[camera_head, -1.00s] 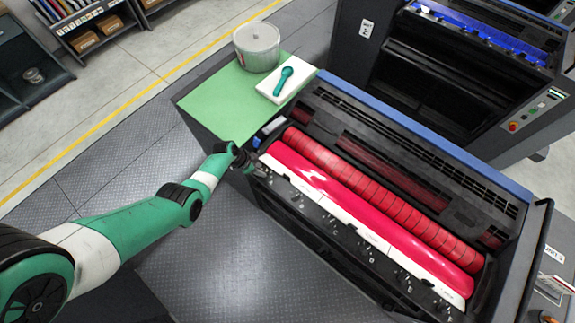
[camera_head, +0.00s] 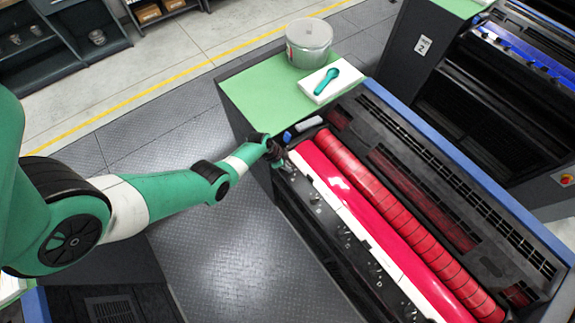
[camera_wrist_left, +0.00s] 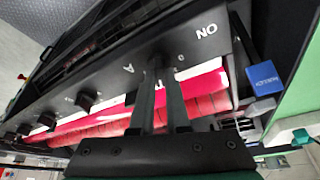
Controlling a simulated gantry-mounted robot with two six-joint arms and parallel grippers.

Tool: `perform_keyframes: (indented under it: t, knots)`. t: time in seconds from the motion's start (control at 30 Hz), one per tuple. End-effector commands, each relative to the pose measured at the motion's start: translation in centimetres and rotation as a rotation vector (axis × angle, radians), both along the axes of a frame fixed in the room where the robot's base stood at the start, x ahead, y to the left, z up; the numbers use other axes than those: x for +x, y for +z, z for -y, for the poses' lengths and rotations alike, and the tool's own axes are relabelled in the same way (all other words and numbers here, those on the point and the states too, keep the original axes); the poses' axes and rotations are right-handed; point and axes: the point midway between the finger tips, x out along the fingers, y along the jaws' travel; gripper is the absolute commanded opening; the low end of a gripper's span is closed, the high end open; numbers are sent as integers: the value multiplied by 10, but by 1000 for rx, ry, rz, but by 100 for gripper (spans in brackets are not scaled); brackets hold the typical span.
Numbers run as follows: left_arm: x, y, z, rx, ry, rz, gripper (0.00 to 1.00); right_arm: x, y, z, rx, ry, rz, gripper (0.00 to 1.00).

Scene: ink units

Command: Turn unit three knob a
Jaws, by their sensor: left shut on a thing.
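The printing unit with red rollers (camera_head: 391,225) fills the right half of the head view. Its row of small dark knobs (camera_head: 345,231) runs along the near-side panel. My left gripper (camera_head: 286,166) is at the far left end of this row. In the left wrist view my left gripper (camera_wrist_left: 160,78) has its two fingers reaching to the black panel (camera_wrist_left: 217,48) beside the letter A, shut on knob a, which the fingertips mostly hide. More black knobs (camera_wrist_left: 83,100) sit further left along the panel. My right gripper is in neither view.
A green-topped cabinet (camera_head: 262,100) adjoins the unit's far end, bearing a clear tub (camera_head: 309,44) and a white pad with a teal tool (camera_head: 326,81). A blue block (camera_wrist_left: 264,78) lies close to the gripper. The floor (camera_head: 225,255) on the near side is open.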

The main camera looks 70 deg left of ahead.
Motion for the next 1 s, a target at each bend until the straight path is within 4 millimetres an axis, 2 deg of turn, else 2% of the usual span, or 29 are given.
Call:
perform_keyframes:
  t: [0.47, 1.0]
  knots:
    - [0, 0, 1, 1, 82, -1, 0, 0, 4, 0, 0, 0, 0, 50]
    - [1, 0, 4, 3, 528, 0, 0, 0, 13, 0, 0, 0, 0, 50]
